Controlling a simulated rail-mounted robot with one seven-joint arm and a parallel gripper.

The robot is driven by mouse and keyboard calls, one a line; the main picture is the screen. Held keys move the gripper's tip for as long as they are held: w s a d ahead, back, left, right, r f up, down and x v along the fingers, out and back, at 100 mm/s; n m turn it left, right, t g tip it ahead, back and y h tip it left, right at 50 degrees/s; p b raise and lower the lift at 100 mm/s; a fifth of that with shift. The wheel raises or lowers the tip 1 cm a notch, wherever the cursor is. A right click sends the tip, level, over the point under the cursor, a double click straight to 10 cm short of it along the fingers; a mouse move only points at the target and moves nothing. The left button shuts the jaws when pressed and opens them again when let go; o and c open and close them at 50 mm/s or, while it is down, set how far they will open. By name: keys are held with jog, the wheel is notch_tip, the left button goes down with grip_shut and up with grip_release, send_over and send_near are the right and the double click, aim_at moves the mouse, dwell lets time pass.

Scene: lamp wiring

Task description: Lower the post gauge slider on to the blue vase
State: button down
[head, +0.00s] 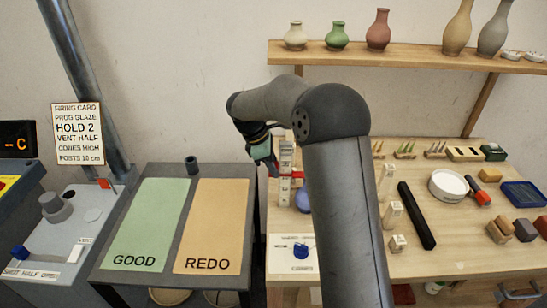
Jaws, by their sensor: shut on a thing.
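The post gauge (285,195) is an upright pale, marked post near the left end of the wooden workbench. Its red slider (294,175) sticks out to the right, partway up the post. A rounded blue vase (302,202) stands just right of the post, below the slider's level; my arm partly hides it. There appears to be a gap between slider and vase. My gripper (272,165) is beside the post on its left, shut at the slider; the fingertips are small and the exact contact is hard to see.
A white card with a small blue piece (301,251) lies in front of the vase. Right of my arm are pale blocks (392,214), a black bar (416,215) and a white round dish (448,184). A grey table with GOOD (150,220) and REDO (213,225) mats stands left, mostly clear.

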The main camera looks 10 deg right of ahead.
jog(key=shift+f, duration=0.8)
jog(key=c, duration=1.1)
grip_release()
jog(key=shift+r, duration=0.1)
jog(key=shift+r, duration=0.1)
jog(key=v, duration=1.7)
jog(key=shift+r+b, duration=0.1)
jog(key=shift+b, duration=0.3)
